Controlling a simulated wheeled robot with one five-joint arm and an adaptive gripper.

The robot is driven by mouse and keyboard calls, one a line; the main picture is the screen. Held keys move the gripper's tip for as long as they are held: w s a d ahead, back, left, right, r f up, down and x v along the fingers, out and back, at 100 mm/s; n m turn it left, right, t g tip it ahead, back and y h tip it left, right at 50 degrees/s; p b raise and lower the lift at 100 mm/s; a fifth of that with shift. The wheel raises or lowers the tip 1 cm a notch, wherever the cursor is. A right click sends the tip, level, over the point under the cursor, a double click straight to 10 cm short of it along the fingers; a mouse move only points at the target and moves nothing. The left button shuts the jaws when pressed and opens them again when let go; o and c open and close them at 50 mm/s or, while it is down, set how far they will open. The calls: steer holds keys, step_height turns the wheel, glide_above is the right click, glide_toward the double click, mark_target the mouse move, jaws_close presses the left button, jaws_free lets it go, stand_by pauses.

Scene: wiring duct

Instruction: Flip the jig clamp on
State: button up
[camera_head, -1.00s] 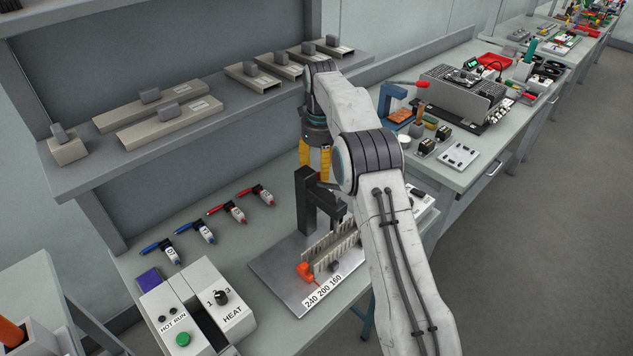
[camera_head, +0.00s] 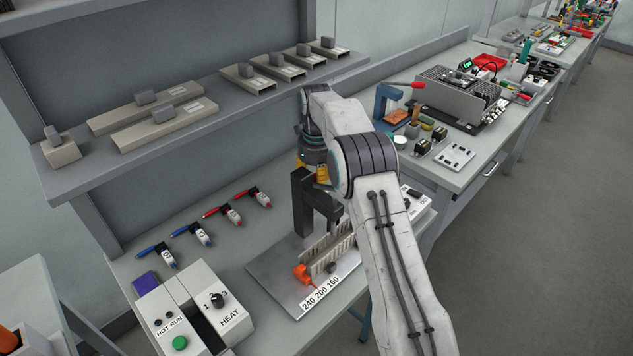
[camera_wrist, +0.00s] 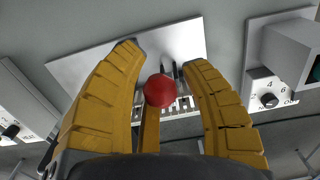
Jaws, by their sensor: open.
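In the wrist view, a round red knob (camera_wrist: 160,90), apparently the clamp's handle end, lies between my spread yellow fingers. My gripper (camera_wrist: 168,58) is open around the knob, and I see clear gaps at both sides.
A control box with a green button (camera_head: 180,343) and a HEAT dial (camera_head: 218,299) stands at the front left. A shelf (camera_head: 75,175) with duct pieces overhangs the back. Another box with a dial (camera_wrist: 268,99) is near my gripper.

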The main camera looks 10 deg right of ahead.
steer(key=c, duration=0.7)
jaws_close()
steer(key=shift+r, duration=0.15)
